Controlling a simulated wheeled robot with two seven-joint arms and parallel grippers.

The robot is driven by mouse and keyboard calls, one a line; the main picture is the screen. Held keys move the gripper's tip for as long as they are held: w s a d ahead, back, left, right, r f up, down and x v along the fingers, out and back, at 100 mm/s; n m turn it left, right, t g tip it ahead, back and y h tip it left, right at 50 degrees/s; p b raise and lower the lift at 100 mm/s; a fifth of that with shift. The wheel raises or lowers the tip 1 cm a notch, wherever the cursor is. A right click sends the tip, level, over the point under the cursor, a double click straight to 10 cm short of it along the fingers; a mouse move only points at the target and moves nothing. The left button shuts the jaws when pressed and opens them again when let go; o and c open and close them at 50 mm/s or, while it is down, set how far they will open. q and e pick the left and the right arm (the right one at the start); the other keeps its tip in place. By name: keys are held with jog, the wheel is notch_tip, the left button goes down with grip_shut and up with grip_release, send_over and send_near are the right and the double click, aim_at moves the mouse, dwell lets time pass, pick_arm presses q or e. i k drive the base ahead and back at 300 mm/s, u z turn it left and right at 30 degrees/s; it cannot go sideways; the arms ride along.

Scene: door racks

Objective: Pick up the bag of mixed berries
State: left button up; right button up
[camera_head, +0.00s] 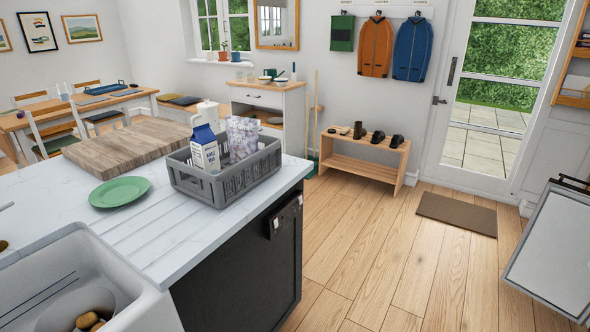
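The likely bag of mixed berries is a pale, purple-patterned bag (243,136). It stands upright in a grey plastic basket (236,184) on the white counter, and the basket's front wall hides its lower part. Its label is too small to read. A blue and white carton (205,152) stands beside it on the left in the same basket. Neither of my grippers is in view.
A green plate (119,191) and a thick wooden board (127,147) lie left of the basket. A white sink (140,306) is at the front left. The counter's right edge is close to the basket. Open wooden floor (385,262) lies to the right.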

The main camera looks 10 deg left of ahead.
aim_at(242, 133)
jog(key=u, duration=1.6)
jog(key=k, duration=0.1)
jog(key=z, duration=1.9)
jog(key=i, duration=1.45)
jog(key=u, duration=1.05)
